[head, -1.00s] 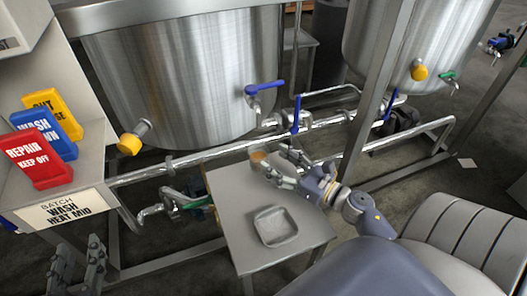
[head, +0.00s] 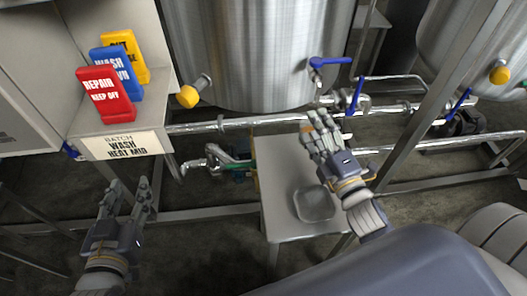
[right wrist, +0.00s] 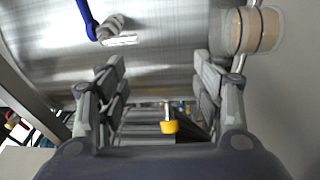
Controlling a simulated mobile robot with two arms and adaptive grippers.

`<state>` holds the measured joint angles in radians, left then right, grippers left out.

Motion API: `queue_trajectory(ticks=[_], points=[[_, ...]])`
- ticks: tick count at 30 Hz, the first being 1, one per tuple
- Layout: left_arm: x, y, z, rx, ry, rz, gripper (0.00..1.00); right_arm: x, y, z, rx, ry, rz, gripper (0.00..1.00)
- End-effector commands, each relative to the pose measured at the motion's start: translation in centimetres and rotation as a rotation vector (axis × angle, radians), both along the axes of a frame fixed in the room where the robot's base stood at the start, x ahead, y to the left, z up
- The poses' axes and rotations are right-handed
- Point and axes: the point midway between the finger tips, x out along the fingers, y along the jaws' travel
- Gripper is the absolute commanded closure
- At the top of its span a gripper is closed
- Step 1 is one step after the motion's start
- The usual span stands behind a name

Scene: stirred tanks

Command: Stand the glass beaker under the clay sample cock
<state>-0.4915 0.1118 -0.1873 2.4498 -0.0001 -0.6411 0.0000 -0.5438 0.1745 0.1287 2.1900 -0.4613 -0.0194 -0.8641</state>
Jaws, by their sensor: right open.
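A clear cylinder with a tan-brown band, which looks like the glass beaker (right wrist: 246,30), shows at the upper right of the right wrist view. It is outside the right-hand finger, not between the fingers. In the head view a small tan patch shows at the fingertips of my right gripper (head: 318,124), mostly hidden by them. That gripper is open over the far part of the grey table. A blue-levered cock (head: 318,66) sticks out of the near tank above it; I cannot tell whether it is the clay one. My left gripper (head: 128,190) is open and empty at the lower left.
A shallow square tray (head: 314,205) lies on the grey table (head: 277,190). A yellow-capped fitting (head: 188,96) juts from the tank (head: 250,50). Pipes (head: 240,123) run behind the table. A shelf at left holds red (head: 105,95), blue and yellow signs.

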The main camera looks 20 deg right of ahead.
Motion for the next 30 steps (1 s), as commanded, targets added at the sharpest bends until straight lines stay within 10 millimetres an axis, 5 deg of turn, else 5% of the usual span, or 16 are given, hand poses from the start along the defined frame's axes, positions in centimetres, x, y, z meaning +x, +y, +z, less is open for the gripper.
queue_trajectory(ticks=[6,12,17,30], points=[[0.0,0.0,0.0,0.0,0.001,0.0,0.6,-0.2,7.8,0.1,0.924,0.192,0.032,0.39],[0.0,0.0,0.0,-0.001,0.001,0.0,0.6,-1.7,13.5,0.0,1.395,0.372,0.039,0.39],[0.0,0.0,0.0,-0.001,0.001,0.0,0.6,-2.2,14.9,-0.1,1.499,0.423,0.034,0.39],[-0.1,-0.1,-0.1,0.0,0.003,-0.002,0.6,-2.2,14.8,-0.1,1.496,0.422,0.033,0.39]])
